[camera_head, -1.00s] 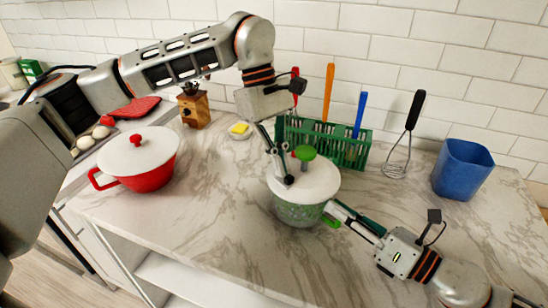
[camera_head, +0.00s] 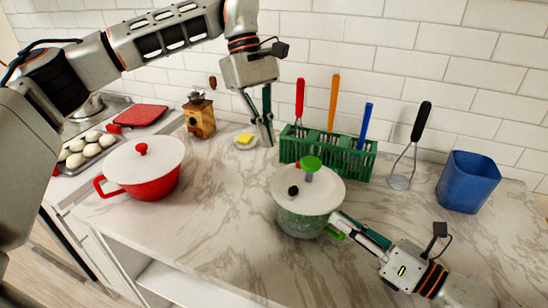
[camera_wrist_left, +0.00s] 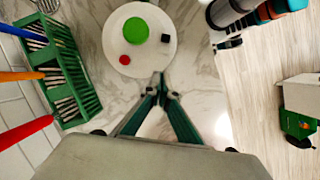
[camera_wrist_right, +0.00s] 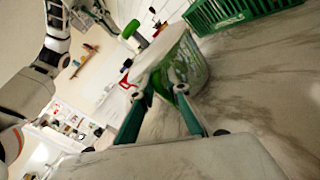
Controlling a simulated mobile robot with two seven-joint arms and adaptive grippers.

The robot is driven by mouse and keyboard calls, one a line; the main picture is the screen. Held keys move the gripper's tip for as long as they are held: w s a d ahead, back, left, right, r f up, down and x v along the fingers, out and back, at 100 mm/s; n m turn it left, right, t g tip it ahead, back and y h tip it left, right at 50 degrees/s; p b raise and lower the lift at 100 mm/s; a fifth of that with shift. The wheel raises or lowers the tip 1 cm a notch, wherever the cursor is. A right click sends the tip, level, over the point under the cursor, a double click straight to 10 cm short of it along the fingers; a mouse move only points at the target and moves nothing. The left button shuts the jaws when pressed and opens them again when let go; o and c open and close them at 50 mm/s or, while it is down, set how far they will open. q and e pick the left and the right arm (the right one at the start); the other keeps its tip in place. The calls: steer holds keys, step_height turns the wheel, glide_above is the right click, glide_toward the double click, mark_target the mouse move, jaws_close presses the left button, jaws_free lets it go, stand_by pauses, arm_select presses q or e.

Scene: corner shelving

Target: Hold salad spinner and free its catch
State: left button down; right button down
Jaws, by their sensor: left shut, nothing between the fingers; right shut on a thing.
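The salad spinner (camera_head: 304,226) stands upright on the marble counter, a clear green bowl under a white lid (camera_head: 325,190). The lid has a green knob (camera_head: 310,165), a black button (camera_head: 293,190) and a red button, plain in the left wrist view (camera_wrist_left: 124,59). I cannot tell which one is the catch. My right gripper (camera_head: 340,222) is shut on the spinner's green handle (camera_head: 334,234) at its right side. My left gripper (camera_head: 269,142) is shut and empty, behind and left of the spinner, apart from the lid.
A green rack (camera_head: 350,160) with colored-handled utensils stands behind the spinner. A whisk-like utensil (camera_head: 407,160) and blue bin (camera_head: 467,181) are to its right.

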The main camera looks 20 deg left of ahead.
arm_select(q)
steer(key=shift+v, duration=1.5)
arm_select(e)
steer(key=shift+f, duration=0.15)
steer(key=c, duration=2)
jaws_free()
steer(key=shift+o, duration=0.6)
steer(key=shift+d, duration=0.1)
